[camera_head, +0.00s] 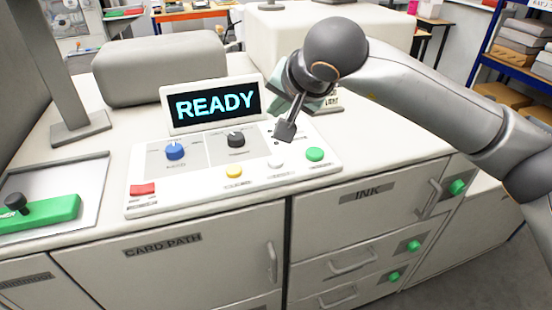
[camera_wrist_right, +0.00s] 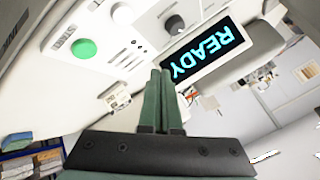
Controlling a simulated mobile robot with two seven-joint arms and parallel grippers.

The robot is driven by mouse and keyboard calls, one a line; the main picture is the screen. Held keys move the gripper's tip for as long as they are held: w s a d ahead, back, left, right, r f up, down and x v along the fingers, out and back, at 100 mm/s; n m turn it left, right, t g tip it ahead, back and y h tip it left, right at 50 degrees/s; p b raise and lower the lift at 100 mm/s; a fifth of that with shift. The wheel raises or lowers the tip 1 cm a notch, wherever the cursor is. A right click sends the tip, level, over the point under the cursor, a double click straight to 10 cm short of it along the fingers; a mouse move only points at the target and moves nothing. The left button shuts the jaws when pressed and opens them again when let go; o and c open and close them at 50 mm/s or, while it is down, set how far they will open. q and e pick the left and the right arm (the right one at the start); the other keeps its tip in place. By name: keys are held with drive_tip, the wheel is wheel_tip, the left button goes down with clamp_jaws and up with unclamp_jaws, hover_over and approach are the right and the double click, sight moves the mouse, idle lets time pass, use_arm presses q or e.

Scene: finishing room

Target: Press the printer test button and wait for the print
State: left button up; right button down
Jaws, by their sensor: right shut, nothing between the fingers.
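The printer's control panel (camera_head: 205,190) lies on the white machine top, with its display (camera_head: 211,104) reading READY. A white button (camera_head: 276,163), with a small label that appears to read TEST, sits between a yellow button (camera_head: 233,171) and a green button (camera_head: 315,154). In the right wrist view the white button (camera_wrist_right: 122,12) shows near the top edge, beside the green button (camera_wrist_right: 83,48). My right gripper (camera_head: 285,132) is shut and empty. Its fingertips (camera_wrist_right: 161,73) appear above the panel's back part, behind the white button and apart from it. My left gripper is not in view.
A blue knob (camera_head: 174,150), a black knob (camera_head: 236,139) and a red switch (camera_head: 143,189) share the panel. A grey block-like cover (camera_head: 160,68) stands behind the display. A tray with a green part (camera_head: 45,214) is at the left. Cabinet doors and drawers are below.

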drive_tip(key=b, duration=0.5)
hover_over(277, 164)
wheel_tip(277, 164, down, 8)
drive_tip(key=shift+f, duration=0.4)
drive_tip(key=shift+f+b, duration=0.1)
drive_tip(key=shift+b, duration=0.2)
idle(1.3)
drive_tip(key=shift+f+b, duration=0.35)
drive_tip(key=shift+b, duration=0.15)
drive_tip(key=shift+f+b, duration=0.35)
drive_tip(key=shift+b, duration=0.1)
idle(0.5)
drive_tip(key=shift+r, duration=0.15)
drive_tip(key=shift+r+p, duration=0.3)
drive_tip(key=shift+r, duration=0.35)
drive_tip(key=shift+r, duration=0.1)
drive_tip(key=shift+r+p, duration=1.35)
drive_tip(key=shift+r, duration=1.1)
